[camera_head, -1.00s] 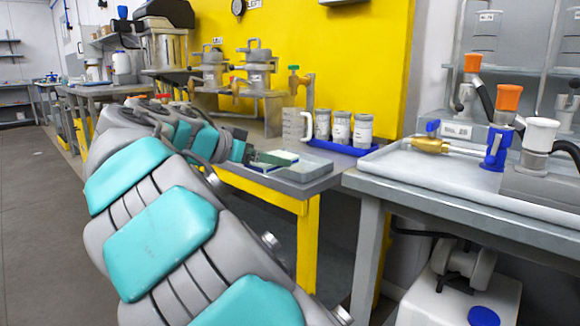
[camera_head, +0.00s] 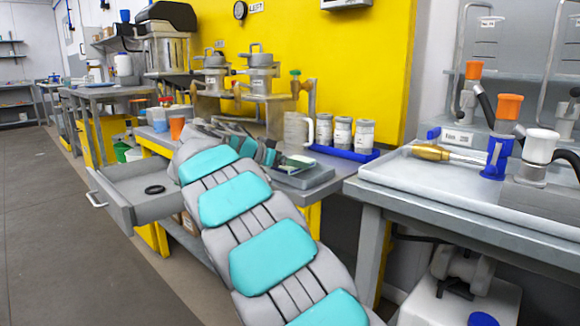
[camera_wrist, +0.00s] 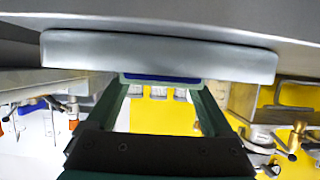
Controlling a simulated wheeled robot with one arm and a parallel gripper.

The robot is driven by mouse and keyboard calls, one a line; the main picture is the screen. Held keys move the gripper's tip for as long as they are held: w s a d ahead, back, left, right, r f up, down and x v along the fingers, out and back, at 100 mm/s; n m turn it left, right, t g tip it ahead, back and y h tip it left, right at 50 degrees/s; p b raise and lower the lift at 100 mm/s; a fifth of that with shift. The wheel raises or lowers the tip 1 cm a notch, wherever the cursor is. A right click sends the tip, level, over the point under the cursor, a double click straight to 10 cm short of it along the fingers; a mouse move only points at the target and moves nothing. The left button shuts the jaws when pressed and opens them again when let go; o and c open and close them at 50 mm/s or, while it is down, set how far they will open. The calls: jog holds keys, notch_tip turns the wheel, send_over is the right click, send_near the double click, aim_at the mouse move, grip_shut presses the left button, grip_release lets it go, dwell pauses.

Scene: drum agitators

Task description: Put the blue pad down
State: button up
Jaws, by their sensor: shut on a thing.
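My gripper (camera_head: 285,161) is over the front corner of the grey bench, at a flat grey slab (camera_head: 308,178), and is partly hidden behind my arm. In the wrist view its green fingers (camera_wrist: 160,84) reach toward the slab, which also shows there (camera_wrist: 160,55). The blue pad (camera_wrist: 160,78) is a thin dark blue strip held between the fingertips, close to the slab's face. I cannot tell whether the pad touches the slab. In the head view the pad is small and mostly hidden.
Several labelled jars (camera_head: 341,132) stand in a blue tray (camera_head: 345,153) behind the slab, with a clear jug (camera_head: 297,130) beside them. An open drawer (camera_head: 130,201) holding a black ring (camera_head: 155,189) juts out left.

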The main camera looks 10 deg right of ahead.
jog(key=shift+f, duration=0.65)
jog(key=shift+f+b, duration=0.2)
jog(key=shift+b, duration=0.15)
jog(key=o, duration=1.2)
jog(key=shift+r, duration=0.1)
jog(key=shift+r, duration=0.1)
jog(key=shift+s+r+p, duration=0.1)
jog(key=shift+r+p, duration=0.05)
jog(key=shift+p, duration=0.25)
jog(key=b+v, duration=0.1)
jog(key=v, duration=1)
jog(key=shift+s+a, duration=0.2)
jog(key=shift+a, duration=0.15)
jog(key=shift+r, duration=0.1)
